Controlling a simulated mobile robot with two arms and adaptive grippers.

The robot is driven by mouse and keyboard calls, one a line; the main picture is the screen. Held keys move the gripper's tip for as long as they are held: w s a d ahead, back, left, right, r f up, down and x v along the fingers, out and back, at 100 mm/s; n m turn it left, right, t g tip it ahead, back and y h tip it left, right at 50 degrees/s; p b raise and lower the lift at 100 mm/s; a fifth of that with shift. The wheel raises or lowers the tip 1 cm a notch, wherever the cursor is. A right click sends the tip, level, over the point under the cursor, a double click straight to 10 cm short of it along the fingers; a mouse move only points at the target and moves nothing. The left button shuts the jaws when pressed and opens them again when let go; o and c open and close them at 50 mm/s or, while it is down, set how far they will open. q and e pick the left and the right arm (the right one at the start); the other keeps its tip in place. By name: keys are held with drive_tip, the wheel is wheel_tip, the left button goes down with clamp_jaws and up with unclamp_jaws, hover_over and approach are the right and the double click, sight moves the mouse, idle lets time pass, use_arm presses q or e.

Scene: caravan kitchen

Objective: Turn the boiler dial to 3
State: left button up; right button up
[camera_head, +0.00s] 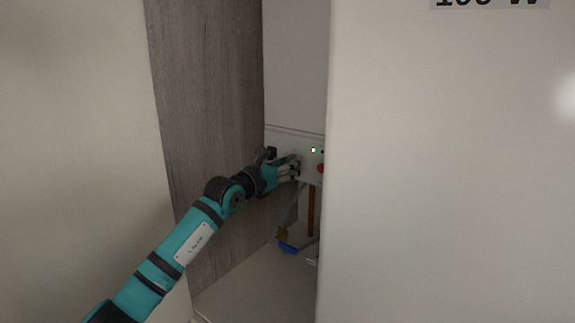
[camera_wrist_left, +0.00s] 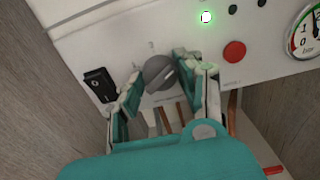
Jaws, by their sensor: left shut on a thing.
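The boiler (camera_head: 295,80) is a white box inside the narrow cupboard, with its control panel along its lower front. The boiler dial (camera_wrist_left: 158,73) is a grey round knob on that panel in the left wrist view. Its pointer ridge slants, and the numbers around it are too small to read. My left gripper (camera_wrist_left: 158,84) is at the panel with one finger on each side of the dial, shut on it. In the head view my left gripper (camera_head: 290,168) reaches into the cupboard and hides the dial. My right gripper is not in view.
On the panel are a black rocker switch (camera_wrist_left: 100,84), a lit green lamp (camera_wrist_left: 207,17), a red button (camera_wrist_left: 234,51) and a gauge (camera_wrist_left: 305,32). Copper pipes and a blue valve handle (camera_head: 288,247) sit below. A white panel (camera_head: 450,170) closes off the right side.

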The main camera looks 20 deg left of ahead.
use_arm(q)
drive_tip(key=shift+r+n+p, duration=0.1)
drive_tip(key=shift+n+p, duration=5.65)
drive_tip(key=shift+n, duration=0.25)
drive_tip(key=o, duration=1.1)
drive_tip(key=shift+o, duration=0.2)
